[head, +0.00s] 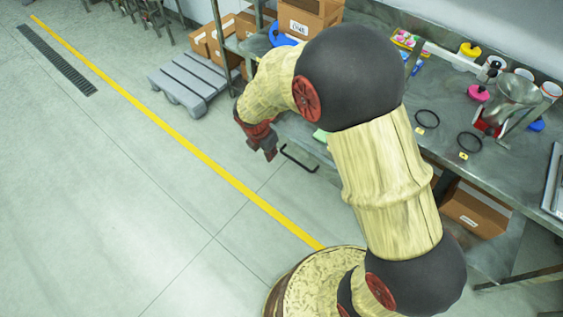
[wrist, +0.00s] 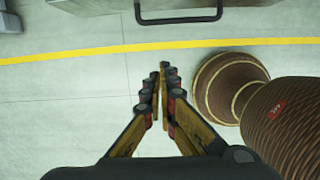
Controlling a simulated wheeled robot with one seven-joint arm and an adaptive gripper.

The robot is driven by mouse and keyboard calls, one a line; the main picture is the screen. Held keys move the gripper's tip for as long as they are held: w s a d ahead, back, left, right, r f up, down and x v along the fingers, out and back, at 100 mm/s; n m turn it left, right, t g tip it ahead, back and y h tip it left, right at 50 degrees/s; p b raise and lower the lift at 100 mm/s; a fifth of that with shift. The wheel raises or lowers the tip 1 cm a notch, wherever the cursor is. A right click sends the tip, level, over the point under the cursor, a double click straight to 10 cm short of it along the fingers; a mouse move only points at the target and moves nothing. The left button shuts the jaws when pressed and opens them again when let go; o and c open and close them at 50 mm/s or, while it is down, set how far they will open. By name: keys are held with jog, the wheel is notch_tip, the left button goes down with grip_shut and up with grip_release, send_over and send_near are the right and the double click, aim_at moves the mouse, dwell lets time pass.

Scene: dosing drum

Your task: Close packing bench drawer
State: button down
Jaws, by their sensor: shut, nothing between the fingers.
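The packing bench (head: 440,120) is a grey metal table at the right of the head view. Its drawer (head: 304,141) shows beside my arm and seems to stand out from the bench; my arm hides much of it, so how far is unclear. A black bar handle (head: 299,160) is on the drawer's front. In the wrist view the handle (wrist: 180,20) crosses the top edge, below a strip of the grey drawer (wrist: 90,5). My gripper (head: 266,150) points down just left of the handle, apart from it. In the wrist view my gripper (wrist: 161,70) has its fingers together, empty.
On the bench are black rings (head: 427,118), a metal hopper (head: 517,90) and coloured lids. A cardboard box (head: 474,210) sits beneath it. A shelf with boxes (head: 305,18) and a grey pallet (head: 190,80) stand behind.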

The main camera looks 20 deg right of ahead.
jog(key=w+d+f+b, duration=0.3)
jog(key=d+f+b, duration=0.2)
jog(key=f, duration=0.5)
jog(key=shift+w+f+b, duration=0.2)
jog(key=shift+b, duration=0.1)
jog(key=w+d+p, duration=0.4)
jog(key=w+d, duration=0.1)
jog(key=d, duration=0.2)
jog(key=w+d+p, duration=0.4)
jog(key=w+d, duration=0.1)
jog(key=d, duration=0.2)
jog(key=w+d+p, duration=0.4)
jog(key=w+d, duration=0.2)
jog(key=d, duration=0.2)
jog(key=shift+d+p, duration=0.1)
jog(key=shift+p, duration=0.25)
